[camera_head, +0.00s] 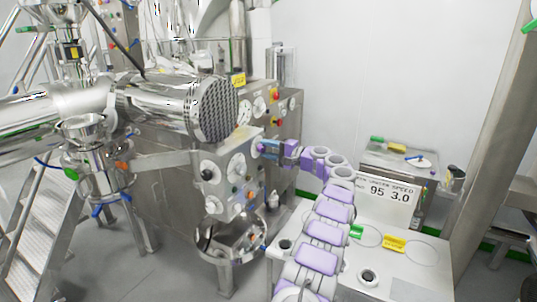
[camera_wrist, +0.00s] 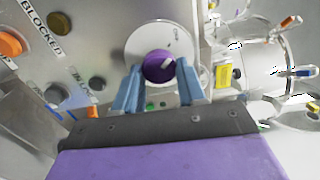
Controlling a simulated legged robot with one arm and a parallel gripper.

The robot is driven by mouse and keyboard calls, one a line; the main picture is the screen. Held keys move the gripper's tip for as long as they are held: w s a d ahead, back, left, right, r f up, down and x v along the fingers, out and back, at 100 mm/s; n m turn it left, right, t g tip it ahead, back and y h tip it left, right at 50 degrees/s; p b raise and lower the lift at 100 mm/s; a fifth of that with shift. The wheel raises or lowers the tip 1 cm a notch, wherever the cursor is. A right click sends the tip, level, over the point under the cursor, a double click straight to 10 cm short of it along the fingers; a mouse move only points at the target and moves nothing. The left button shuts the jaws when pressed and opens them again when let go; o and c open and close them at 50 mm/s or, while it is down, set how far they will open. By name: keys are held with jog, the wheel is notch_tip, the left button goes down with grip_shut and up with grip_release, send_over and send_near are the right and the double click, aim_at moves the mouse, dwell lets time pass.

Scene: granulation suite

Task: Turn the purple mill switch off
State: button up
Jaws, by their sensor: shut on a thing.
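The purple mill switch (camera_wrist: 157,65) is a round knob with a white mark, on a pale round plate (camera_wrist: 133,42) of the steel control panel in the wrist view. My gripper (camera_wrist: 160,70) has its two blue fingers on either side of the knob and is shut on it. The white mark lies on the right part of the knob and slants up to the right. In the head view my gripper (camera_head: 264,148) reaches the right face of the panel box (camera_head: 228,172), and the knob is hidden behind it.
Orange (camera_wrist: 10,44) and dark (camera_wrist: 58,22) buttons lie left of the knob, near a "BLOCKED" label (camera_wrist: 42,36). A large steel cylinder (camera_head: 175,105) juts out above the panel box.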

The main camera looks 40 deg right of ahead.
jog(key=shift+f+n, duration=0.25)
jog(key=shift+n, duration=0.05)
dwell(0.4)
jog(key=o, duration=1.1)
jog(key=shift+w+a, duration=0.1)
jog(key=shift+r, duration=0.1)
jog(key=p+v, duration=0.1)
jog(key=v, duration=1.6)
jog(key=shift+d+p, duration=0.25)
jog(key=shift+p, duration=0.15)
